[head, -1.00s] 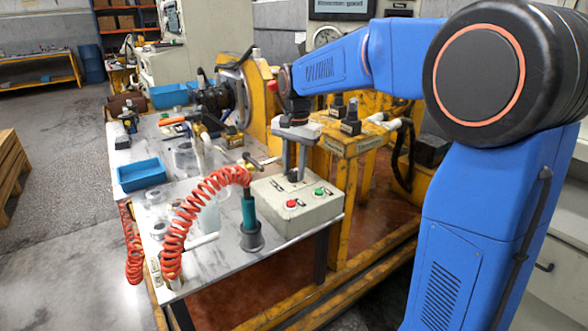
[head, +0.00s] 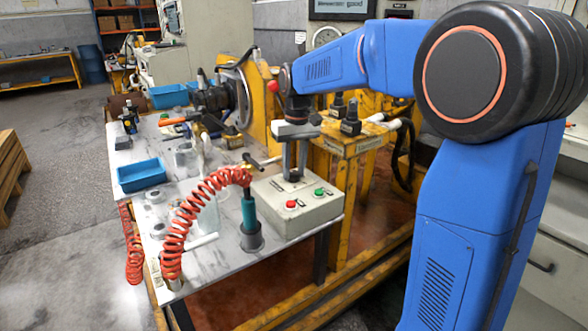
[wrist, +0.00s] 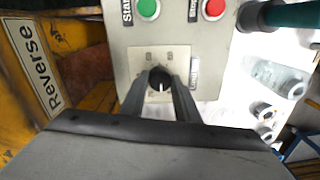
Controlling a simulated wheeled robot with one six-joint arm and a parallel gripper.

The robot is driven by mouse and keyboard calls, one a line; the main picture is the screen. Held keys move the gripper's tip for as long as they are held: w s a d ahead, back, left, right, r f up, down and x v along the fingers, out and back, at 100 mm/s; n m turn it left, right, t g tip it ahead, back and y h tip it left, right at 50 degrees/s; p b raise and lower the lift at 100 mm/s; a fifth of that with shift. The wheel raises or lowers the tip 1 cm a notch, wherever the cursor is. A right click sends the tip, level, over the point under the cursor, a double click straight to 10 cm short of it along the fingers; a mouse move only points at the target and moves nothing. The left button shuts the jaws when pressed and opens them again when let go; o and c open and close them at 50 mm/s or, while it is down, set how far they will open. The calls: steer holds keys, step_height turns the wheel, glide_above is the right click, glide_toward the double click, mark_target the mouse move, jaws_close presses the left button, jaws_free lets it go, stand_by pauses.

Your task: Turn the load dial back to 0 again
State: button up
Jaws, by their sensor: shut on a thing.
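The load dial (wrist: 160,77) is a small black knob on a pale square plate on the grey control box (head: 305,213). In the wrist view its white mark points toward the bottom of the picture, toward my gripper's body. My gripper (wrist: 161,82) points down at the box, with one finger on each side of the dial, shut on it. In the head view my gripper (head: 293,174) stands over the rear part of the box top, and its fingers mostly hide the dial. The small markings around the dial are too blurred to read.
A green button (wrist: 148,9) and a red button (wrist: 213,9) sit on the same box. A teal air tool (head: 249,212) with a red coiled hose (head: 183,207) stands beside the box. A blue tray (head: 141,174) lies farther left. Yellow machine frames (head: 345,150) stand behind.

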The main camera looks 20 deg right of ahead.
mark_target(295, 171)
steer(key=n, duration=0.5)
steer(key=shift+n, duration=0.4)
stand_by(0.3)
steer(key=o, duration=1)
steer(key=shift+o, duration=0.2)
steer(key=shift+r, duration=0.15)
step_height(295, 171, up, 17)
steer(key=shift+w+d, duration=0.3)
steer(key=shift+d, duration=0.05)
